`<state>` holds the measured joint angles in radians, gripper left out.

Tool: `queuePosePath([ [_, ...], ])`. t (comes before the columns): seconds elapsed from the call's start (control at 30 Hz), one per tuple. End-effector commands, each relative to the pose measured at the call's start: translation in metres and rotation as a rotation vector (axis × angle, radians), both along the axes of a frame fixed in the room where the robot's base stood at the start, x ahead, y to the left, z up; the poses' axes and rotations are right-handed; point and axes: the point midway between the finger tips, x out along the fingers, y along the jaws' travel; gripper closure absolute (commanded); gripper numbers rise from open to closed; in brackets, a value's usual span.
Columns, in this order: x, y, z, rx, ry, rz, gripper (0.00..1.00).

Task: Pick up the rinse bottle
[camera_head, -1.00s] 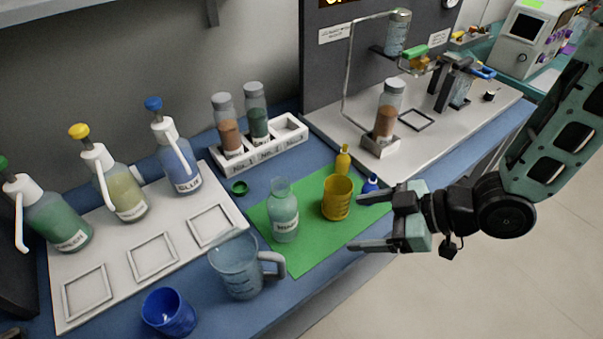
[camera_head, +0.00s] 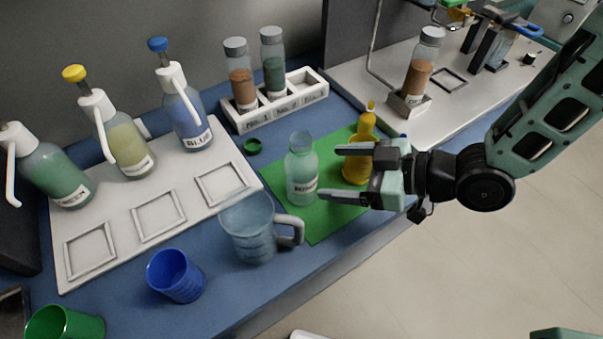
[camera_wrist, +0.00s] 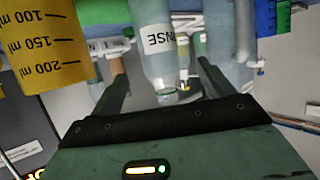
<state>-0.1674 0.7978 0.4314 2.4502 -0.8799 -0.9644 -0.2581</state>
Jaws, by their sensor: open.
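The rinse bottle (camera_head: 302,172) is a clear, pale green bottle with a white label, standing upright on the green mat (camera_head: 323,225). In the wrist view the bottle (camera_wrist: 152,15) shows large, with "NSE" readable on its label. My gripper (camera_head: 331,172) is open and empty. Its fingertips are just right of the bottle and point at it, one on the far side and one on the near side. In the wrist view the bottle lies ahead, between the two fingers. I cannot tell whether a finger touches it.
A yellow cup (camera_wrist: 40,45) and yellow bottle (camera_head: 366,124) stand close by my gripper. A measuring jug (camera_head: 247,230) is left in front of the bottle, its handle near. A vial rack (camera_head: 290,107) stands at the back.

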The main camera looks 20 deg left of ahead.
Motion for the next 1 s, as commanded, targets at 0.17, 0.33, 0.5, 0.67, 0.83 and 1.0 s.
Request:
queuePosePath([
  [0.17, 0.002, 0.026, -0.01, 0.0, 0.002, 0.001, 0.2],
  [0.33, 0.003, 0.034, -0.014, 0.0, 0.0, 0.0, 0.2],
  [0.5, 0.005, 0.054, -0.022, 0.0, 0.001, 0.002, 0.2],
  [0.67, 0.008, 0.073, -0.031, 0.0, -0.001, 0.0, 0.2],
  [0.83, 0.008, 0.08, -0.035, -0.001, 0.0, -0.001, 0.2],
  [1.0, 0.009, 0.08, -0.035, -0.001, 0.0, -0.001, 0.23],
])
